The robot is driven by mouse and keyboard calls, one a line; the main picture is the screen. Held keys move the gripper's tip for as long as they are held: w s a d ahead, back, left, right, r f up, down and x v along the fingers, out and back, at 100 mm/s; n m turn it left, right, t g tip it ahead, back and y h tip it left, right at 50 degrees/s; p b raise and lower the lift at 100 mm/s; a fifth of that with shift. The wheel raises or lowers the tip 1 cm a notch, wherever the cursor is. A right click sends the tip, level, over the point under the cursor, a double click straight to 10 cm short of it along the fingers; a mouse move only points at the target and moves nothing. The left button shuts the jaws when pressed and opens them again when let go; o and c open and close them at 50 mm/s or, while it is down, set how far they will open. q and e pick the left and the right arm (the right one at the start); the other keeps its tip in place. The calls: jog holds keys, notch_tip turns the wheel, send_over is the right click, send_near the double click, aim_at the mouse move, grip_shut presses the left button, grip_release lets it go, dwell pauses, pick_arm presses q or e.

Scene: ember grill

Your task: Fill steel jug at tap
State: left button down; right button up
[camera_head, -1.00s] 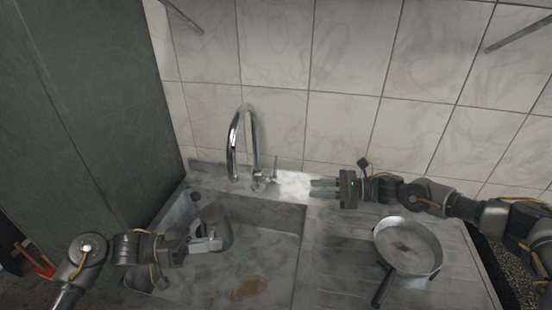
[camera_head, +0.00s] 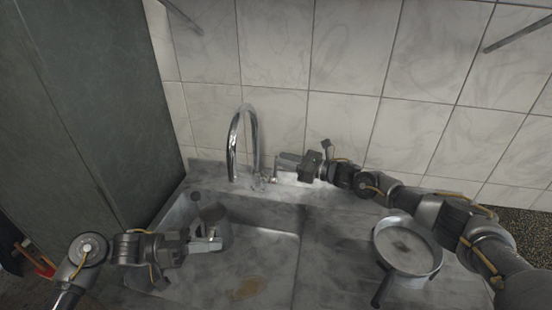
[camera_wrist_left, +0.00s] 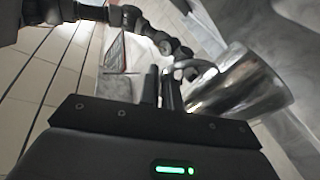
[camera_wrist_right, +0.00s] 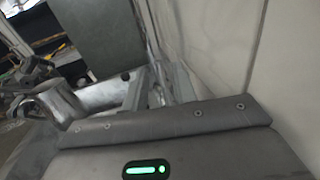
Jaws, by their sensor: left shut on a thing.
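The steel jug (camera_head: 215,218) stands in the left part of the sink, below and a little left of the tap spout. My left gripper (camera_head: 207,243) is shut on its handle; the jug and handle also show in the left wrist view (camera_wrist_left: 242,86). The chrome tap (camera_head: 236,138) arches up at the back edge of the sink. My right gripper (camera_head: 284,168) is beside the tap's lever, with its fingers pointing left; its fingers look apart in the right wrist view (camera_wrist_right: 154,90). Whether they touch the lever cannot be told. No water stream is visible.
A pan (camera_head: 408,262) sits on the drainboard to the right, below my right arm. The tiled wall (camera_head: 350,60) is close behind the tap. A dark cabinet side (camera_head: 85,110) bounds the left. The sink's right side is clear, with a brown stain.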

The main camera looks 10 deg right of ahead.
aim_at(276, 176)
jog(key=shift+x, duration=1.7)
grip_shut()
